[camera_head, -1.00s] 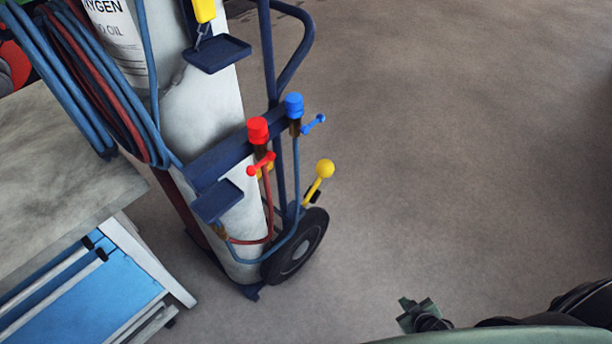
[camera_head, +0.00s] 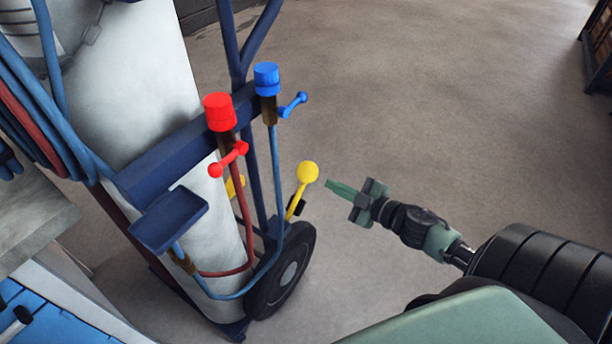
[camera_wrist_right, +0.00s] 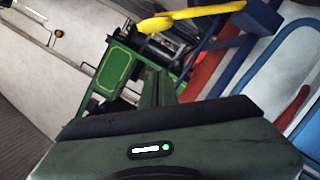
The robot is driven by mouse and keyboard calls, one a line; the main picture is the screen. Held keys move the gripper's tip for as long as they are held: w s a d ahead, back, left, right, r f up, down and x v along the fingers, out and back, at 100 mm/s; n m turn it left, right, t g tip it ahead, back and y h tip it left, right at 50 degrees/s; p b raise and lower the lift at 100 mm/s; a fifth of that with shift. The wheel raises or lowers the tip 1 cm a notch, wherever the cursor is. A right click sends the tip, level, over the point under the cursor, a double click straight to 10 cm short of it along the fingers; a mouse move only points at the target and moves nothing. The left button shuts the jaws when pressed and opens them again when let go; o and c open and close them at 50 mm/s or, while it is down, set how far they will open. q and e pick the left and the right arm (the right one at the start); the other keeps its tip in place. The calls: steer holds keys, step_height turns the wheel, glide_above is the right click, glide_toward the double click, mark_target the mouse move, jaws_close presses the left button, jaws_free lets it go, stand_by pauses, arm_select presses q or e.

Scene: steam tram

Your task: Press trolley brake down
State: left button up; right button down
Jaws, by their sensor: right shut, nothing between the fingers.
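The trolley brake is a yellow lever with a round knob (camera_head: 308,171), beside the wheel at the right of the blue trolley (camera_head: 165,160). It stands up and leans right in the head view. My right gripper (camera_head: 328,184) is shut and empty, just right of the knob and slightly lower in the picture; a small gap shows between them. In the right wrist view the yellow lever (camera_wrist_right: 190,20) crosses the top, above the shut fingers (camera_wrist_right: 158,90). My left gripper is not in view.
The trolley carries a grey gas cylinder (camera_head: 120,90), a red-capped valve (camera_head: 219,112), a blue-capped valve (camera_head: 266,78) and hoses. Its black wheel (camera_head: 282,272) stands below the lever. A workbench (camera_head: 30,215) is at the left. Open floor (camera_head: 430,110) lies to the right.

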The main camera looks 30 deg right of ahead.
steer(key=b, duration=0.2)
glide_above(312, 181)
steer(key=a, duration=0.2)
steer(key=f, duration=0.2)
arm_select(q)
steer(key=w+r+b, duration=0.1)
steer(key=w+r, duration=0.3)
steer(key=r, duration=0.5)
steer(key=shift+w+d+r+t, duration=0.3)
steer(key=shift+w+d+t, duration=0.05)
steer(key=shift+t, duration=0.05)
arm_select(e)
steer(key=d+f, duration=0.2)
steer(key=f, duration=0.1)
